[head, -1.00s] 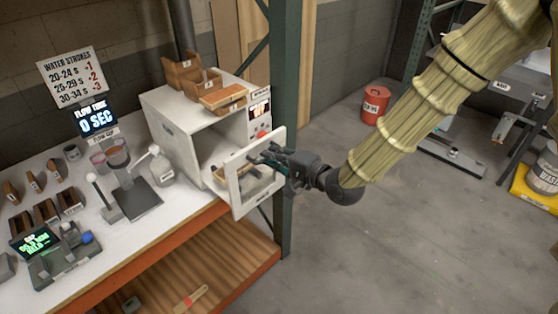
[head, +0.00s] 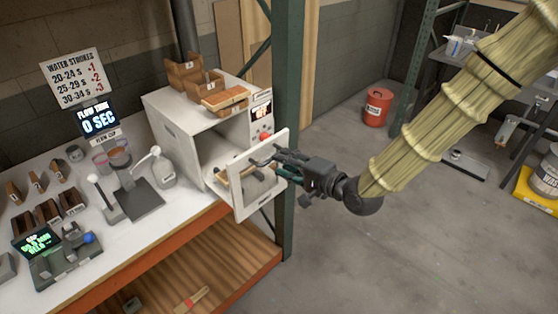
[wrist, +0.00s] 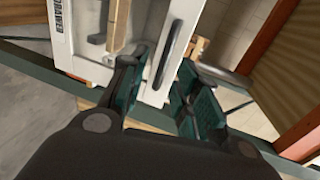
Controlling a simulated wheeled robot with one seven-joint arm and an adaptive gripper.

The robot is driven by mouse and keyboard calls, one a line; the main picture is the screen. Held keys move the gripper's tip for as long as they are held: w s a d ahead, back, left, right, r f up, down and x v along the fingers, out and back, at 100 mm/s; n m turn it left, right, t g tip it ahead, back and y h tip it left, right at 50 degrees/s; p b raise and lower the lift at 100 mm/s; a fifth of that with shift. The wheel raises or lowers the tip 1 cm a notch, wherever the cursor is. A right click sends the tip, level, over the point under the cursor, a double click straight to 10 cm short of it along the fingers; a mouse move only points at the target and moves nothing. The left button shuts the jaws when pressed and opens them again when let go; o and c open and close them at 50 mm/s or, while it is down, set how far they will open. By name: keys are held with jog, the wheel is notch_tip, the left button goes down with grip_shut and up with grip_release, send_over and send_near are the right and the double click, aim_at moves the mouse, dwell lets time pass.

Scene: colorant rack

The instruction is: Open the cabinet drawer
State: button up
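The white cabinet (head: 180,130) stands on the bench's right end with its front open. Its white drawer front (head: 240,203) stands out from the cabinet body, so the drawer looks pulled partly out. A dark handle bar (wrist: 168,52) is on the front and also shows in the head view. My gripper (head: 277,167) is at the right of the drawer front. In the wrist view its two dark green fingers (wrist: 163,85) are apart, with the handle bar just beyond the gap between them. I cannot tell whether a finger touches the handle.
A green steel post (head: 287,80) rises just behind my gripper. Wooden boxes (head: 185,75) sit on the cabinet.

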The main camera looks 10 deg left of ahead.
jog(key=v, duration=0.8)
jog(key=shift+s+d, duration=0.1)
dwell(0.3)
jog(key=s+d+f+n+g+h+b, duration=0.1)
jog(key=s+d+f+h, duration=0.15)
jog(key=f, duration=0.65)
jog(key=s+d+f+g+h+b, duration=0.1)
jog(key=s+d+f+h, duration=0.2)
jog(key=f, duration=0.6)
jog(key=s+d+f+n+g+h+b, duration=0.1)
jog(key=s+d+f+g, duration=0.2)
jog(key=f, duration=0.7)
jog(key=s+d+f+n+g+h+b, duration=0.1)
jog(key=s+d+f+n+g+h, duration=0.1)
jog(key=s+d+f, duration=0.5)
jog(key=s+d+f+n+g+h+b, duration=0.1)
jog(key=s+d+f+n+g+h, duration=0.1)
jog(key=s+d+f, duration=0.4)
jog(key=s+f+n+h, duration=0.1)
jog(key=s+f+h, duration=0.1)
jog(key=s+f, duration=0.3)
jog(key=shift+s+d+f+b, duration=0.2)
jog(key=shift+s+d+b, duration=0.2)
jog(key=shift+s, duration=1.75)
